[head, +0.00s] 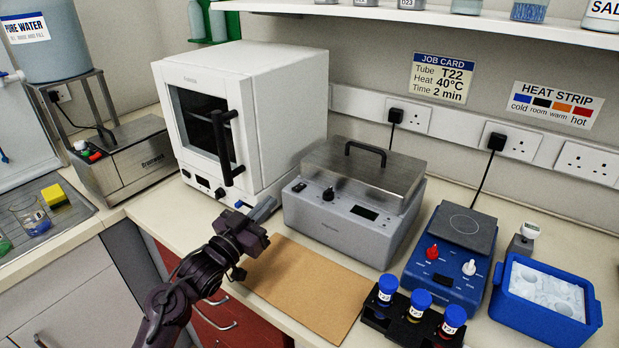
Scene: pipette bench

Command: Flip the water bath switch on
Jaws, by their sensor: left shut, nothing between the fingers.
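The water bath (335,229) is a grey box with a metal lid (362,174) and a black handle, standing in the middle of the bench. Its front panel has a small dark switch (299,187) at the left, a black knob (328,194) and a dark display (364,212). My left gripper (264,208) is shut and empty. It is just left of the bath's front, apart from the switch in the picture. Whether the switch is on or off is too small to tell. My right gripper is not in view.
A white oven (283,95) stands behind my left gripper. A brown board (305,290) lies in front of the bath. A black rack (395,325) with blue-capped tubes, a blue hotplate (440,285) and a blue ice tub (540,318) stand to the right.

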